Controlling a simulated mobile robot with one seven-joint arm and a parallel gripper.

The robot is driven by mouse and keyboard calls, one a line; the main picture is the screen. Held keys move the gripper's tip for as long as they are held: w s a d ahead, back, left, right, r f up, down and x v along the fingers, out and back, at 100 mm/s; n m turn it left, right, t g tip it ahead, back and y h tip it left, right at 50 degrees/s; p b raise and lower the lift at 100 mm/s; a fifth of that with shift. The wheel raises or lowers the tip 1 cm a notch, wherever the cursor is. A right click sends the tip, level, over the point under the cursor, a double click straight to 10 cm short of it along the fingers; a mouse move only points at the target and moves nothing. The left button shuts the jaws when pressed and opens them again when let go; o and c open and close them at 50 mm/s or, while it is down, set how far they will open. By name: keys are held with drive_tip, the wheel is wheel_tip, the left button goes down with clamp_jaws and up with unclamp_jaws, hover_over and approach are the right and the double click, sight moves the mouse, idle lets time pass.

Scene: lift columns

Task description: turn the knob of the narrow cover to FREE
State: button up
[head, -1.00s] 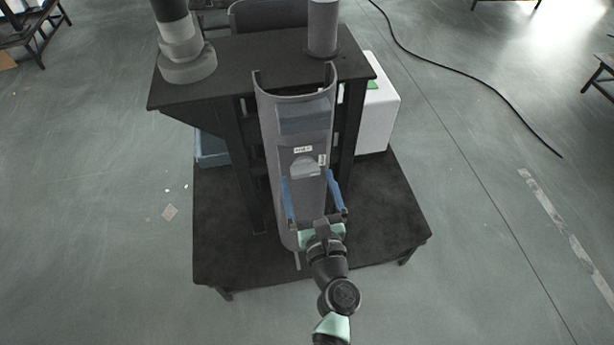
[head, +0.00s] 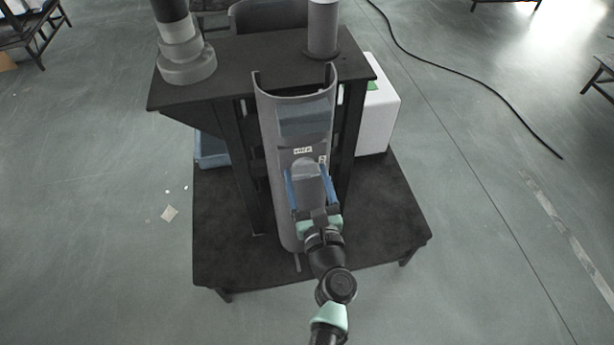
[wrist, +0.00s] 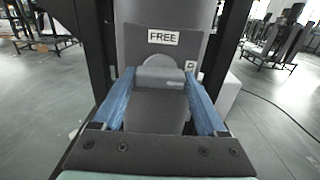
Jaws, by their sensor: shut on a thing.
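The narrow cover (head: 272,140) is a tall grey half-tube shell standing upright at the front of the dark stand. Its grey knob (wrist: 160,78) sits in front of a pale round plate (wrist: 161,60). A white label reading FREE (wrist: 163,37) is above the knob in the wrist view. A second small label (wrist: 190,66) is to the right, partly hidden by a finger. My gripper (head: 306,168) has two blue fingers, one on each side of the knob, and is shut on it. I cannot tell which label the knob points to.
The stand has a dark top (head: 245,60) carrying two grey columns (head: 187,62) (head: 323,30), and a wide dark base (head: 370,215). A white box (head: 380,115) is behind to the right and a blue bin (head: 211,150) to the left. The floor around is open.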

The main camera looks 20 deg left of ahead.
drive_tip(key=shift+n+b, duration=0.35)
drive_tip(key=shift+n, duration=0.05)
drive_tip(key=n+b, duration=0.2)
drive_tip(key=n, duration=0.1)
drive_tip(key=shift+f+n, duration=0.15)
drive_tip(key=shift+n, duration=0.25)
drive_tip(key=n+b, duration=0.3)
drive_tip(key=n, duration=0.1)
drive_tip(key=shift+n, duration=0.3)
drive_tip(key=n+b, duration=0.3)
drive_tip(key=n, duration=0.1)
drive_tip(key=n+b, duration=0.2)
drive_tip(key=n, duration=0.2)
drive_tip(key=shift+n, duration=0.3)
drive_tip(key=shift+b, duration=0.3)
drive_tip(key=o, duration=1.3)
